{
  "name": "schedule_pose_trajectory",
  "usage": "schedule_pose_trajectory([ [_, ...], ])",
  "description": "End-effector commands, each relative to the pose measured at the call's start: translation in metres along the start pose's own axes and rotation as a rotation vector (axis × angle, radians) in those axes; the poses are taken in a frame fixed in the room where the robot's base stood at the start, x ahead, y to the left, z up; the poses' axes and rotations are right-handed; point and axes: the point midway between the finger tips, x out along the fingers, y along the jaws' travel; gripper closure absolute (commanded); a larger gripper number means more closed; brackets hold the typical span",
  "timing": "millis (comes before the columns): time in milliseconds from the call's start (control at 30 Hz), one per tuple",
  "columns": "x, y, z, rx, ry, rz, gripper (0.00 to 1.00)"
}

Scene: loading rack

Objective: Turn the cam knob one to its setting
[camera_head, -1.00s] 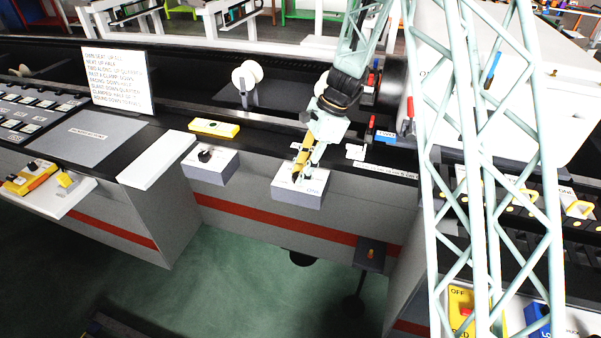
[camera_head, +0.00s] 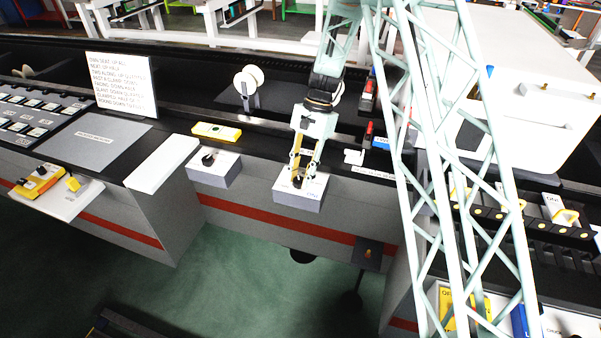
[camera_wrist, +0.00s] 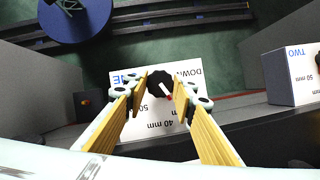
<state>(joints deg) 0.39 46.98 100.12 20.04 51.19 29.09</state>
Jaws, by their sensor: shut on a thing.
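Cam knob one is a black knob (camera_wrist: 160,82) with a red and white pointer mark. It sits on the white top of a box (camera_head: 312,190) on the front of the bench. In the wrist view that top (camera_wrist: 122,77) shows a partly hidden "ONE", "DOWN", "40 mm" and "50 mm". The mark points down and slightly right, towards the 40 mm side. My gripper (camera_head: 298,180) reaches down onto the knob, and its yellow fingers (camera_wrist: 160,88) are shut on it from both sides. In the head view the fingers mostly hide the knob.
A similar box marked TWO (camera_wrist: 307,83) with its own black knob (camera_head: 208,160) stands to the left in the head view. A yellow block (camera_head: 217,132) lies behind it. A text board (camera_head: 122,84) stands further left.

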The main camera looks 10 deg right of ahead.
Motion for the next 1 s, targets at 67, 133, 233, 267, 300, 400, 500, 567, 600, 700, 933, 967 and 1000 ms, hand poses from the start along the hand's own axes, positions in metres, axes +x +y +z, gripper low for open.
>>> schedule_pose_trajectory([
  [67,-0.0015,-0.0013,0.0015,-0.068,-0.001,0.03,0.86],
  [133,-0.0008,-0.0014,0.0022,-0.13,-0.002,0.056,0.86],
  [233,-0.0007,-0.0022,0.0017,-0.218,-0.001,0.092,0.86],
  [267,-0.0007,-0.002,0.0016,-0.245,-0.001,0.103,0.86],
  [300,-0.0006,-0.0022,0.0022,-0.279,-0.002,0.118,0.86],
  [400,-0.0001,-0.0032,0.0023,-0.368,-0.001,0.154,0.86],
  [500,0.0003,-0.003,0.0023,-0.456,-0.002,0.191,0.86],
  [567,0.0004,-0.0034,0.003,-0.508,-0.003,0.212,0.86],
  [600,0.0003,-0.0036,0.003,-0.543,-0.002,0.228,0.86],
  [700,0.0003,-0.0041,0.0028,-0.631,-0.001,0.263,0.86],
  [933,0.0015,-0.0047,0.0036,-0.816,-0.002,0.339,0.86],
  [967,0.0015,-0.0045,0.0035,-0.836,-0.002,0.348,0.86],
  [1000,0.0017,-0.0047,0.0038,-0.863,-0.002,0.359,0.86],
])
